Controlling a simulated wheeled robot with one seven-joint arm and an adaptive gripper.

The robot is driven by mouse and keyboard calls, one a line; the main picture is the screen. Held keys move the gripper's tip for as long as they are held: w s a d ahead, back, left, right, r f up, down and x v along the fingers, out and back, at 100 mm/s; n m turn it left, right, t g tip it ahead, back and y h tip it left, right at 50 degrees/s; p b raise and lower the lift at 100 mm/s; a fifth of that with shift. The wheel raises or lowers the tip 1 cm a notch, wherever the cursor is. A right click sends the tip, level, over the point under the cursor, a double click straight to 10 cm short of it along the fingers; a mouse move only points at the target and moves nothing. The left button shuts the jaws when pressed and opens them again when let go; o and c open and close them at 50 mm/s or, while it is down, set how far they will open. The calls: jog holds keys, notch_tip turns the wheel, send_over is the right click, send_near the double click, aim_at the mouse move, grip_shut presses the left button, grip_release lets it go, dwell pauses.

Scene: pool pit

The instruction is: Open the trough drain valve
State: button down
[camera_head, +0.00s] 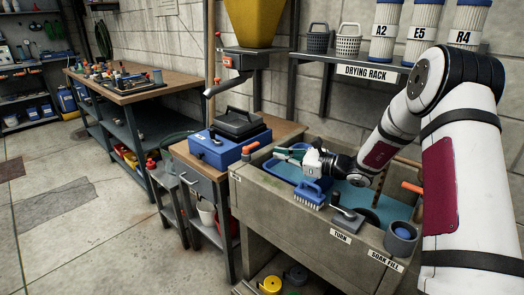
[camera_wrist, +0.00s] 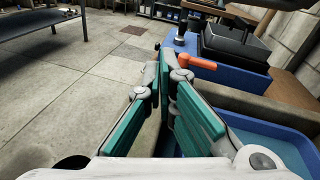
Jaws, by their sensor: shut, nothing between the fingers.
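An orange lever handle (camera_head: 250,147) stands at the left end of the grey trough (camera_head: 262,185). In the wrist view the orange lever (camera_wrist: 198,63) lies just beyond and right of my fingertips, pointing to the right from a grey pivot. I cannot tell whether it touches a finger. My gripper (camera_head: 279,153) is over the trough's left end, right of the lever. In the wrist view its teal-padded fingers (camera_wrist: 164,58) meet at the tips, shut and empty. A second orange handle (camera_head: 412,187) is at the trough's right side, partly behind my arm. A small label at the left end is unreadable.
Blue water (camera_head: 355,197) shows in the trough. A blue case (camera_head: 225,146) stands on the bench left of the lever. Floor beyond is open.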

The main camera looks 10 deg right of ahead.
aim_at(251, 147)
jog(key=w+d+f+m+t+h+b, duration=0.1)
jog(key=w+d+f+m+t, duration=0.2)
jog(key=w+d+f+m, duration=0.1)
jog(key=shift+w+d+f+h, duration=0.15)
jog(key=shift+d+f+h, duration=0.25)
jog(key=shift+d+f, duration=0.45)
jog(key=b+x, duration=0.2)
jog(key=x, duration=1.2)
jog(key=shift+d, duration=0.15)
